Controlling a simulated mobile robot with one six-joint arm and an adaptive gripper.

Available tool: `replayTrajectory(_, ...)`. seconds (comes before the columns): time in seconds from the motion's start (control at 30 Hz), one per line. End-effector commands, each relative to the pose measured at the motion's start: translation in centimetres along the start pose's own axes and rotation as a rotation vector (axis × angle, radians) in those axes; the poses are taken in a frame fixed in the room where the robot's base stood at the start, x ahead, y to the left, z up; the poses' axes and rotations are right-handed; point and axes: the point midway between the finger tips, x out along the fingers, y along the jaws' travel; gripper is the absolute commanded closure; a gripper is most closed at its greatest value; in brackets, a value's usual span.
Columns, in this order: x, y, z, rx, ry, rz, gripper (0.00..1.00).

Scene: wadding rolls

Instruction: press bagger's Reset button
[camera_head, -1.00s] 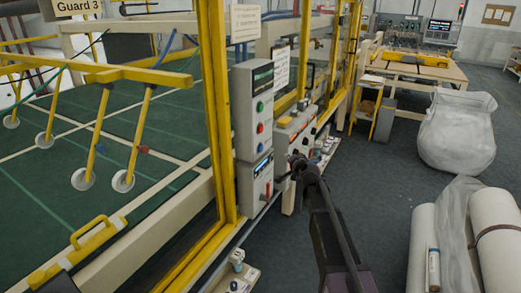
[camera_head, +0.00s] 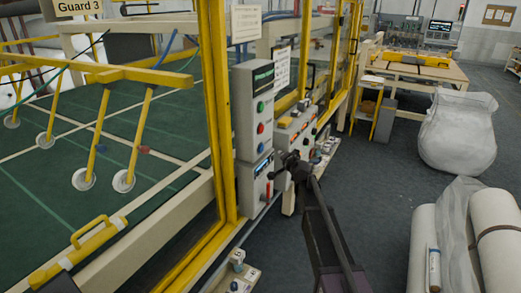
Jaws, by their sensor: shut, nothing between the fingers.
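A tall grey control box (camera_head: 254,112) stands on the yellow guard post, with green, red and blue buttons down its front. A smaller grey box (camera_head: 254,187) with a small lit display sits below it. A sloped grey panel (camera_head: 295,130) with several coloured buttons stands just behind and to the right. No lettering is readable, so I cannot tell which button is the bagger's Reset. My gripper (camera_head: 276,173) is dark, shut and empty. It is at the right side of the lower box and hides part of the sloped panel's lower front. I cannot tell whether it touches anything.
Yellow guard framing (camera_head: 219,110) runs along the machine at left. A wooden table (camera_head: 415,72) is at the back. The grey floor between is free.

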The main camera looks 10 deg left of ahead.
Motion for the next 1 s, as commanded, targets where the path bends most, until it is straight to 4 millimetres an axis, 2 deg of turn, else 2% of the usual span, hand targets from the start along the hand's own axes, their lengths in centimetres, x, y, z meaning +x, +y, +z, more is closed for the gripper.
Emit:
replayTrajectory(0.5,3.5,-2.5,2.5,0.000,0.000,0.000,1.00)
replayTrajectory(1.0,4.0,-2.9,2.8,0.001,0.001,0.000,1.00)
